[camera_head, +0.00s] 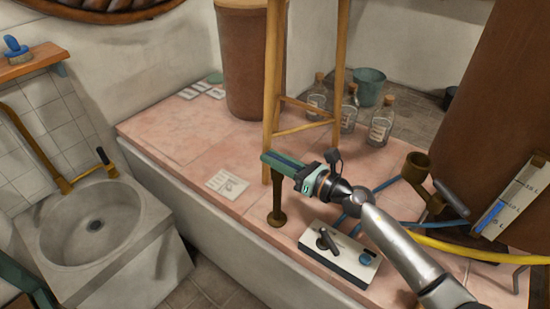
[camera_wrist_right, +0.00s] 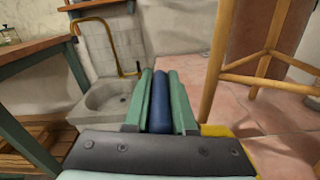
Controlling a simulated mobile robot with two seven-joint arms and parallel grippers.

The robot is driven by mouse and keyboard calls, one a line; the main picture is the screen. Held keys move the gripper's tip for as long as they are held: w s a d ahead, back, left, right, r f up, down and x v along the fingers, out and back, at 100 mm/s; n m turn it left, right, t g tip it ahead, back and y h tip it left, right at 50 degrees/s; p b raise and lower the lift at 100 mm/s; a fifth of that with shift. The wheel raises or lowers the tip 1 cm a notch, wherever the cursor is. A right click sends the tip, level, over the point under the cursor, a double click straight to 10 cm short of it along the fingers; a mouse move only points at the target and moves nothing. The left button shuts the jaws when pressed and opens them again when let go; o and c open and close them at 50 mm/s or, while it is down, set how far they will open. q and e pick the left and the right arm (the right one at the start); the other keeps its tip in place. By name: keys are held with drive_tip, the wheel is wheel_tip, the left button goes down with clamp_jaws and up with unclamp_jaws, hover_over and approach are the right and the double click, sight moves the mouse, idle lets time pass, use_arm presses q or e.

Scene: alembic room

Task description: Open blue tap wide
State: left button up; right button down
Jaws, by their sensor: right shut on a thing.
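The blue tap's dark blue handle (camera_head: 287,161) lies along the green fingers of my right gripper (camera_head: 284,164) in the head view. My right gripper is shut on this handle. In the right wrist view the blue handle (camera_wrist_right: 160,100) sits between the two green fingers (camera_wrist_right: 160,104). A bronze post (camera_head: 277,205) stands upright on the pink tiled top, just under the fingers. The fingers hide part of the handle and the top of the post. My left gripper is not in view.
A white box (camera_head: 340,254) with a black lever and blue knob sits below my right arm. Another bronze fitting (camera_head: 417,172) stands to the right near hoses. A wooden stand (camera_head: 272,90) and corked bottles (camera_head: 348,108) are behind. A stone sink (camera_head: 100,222) is at left.

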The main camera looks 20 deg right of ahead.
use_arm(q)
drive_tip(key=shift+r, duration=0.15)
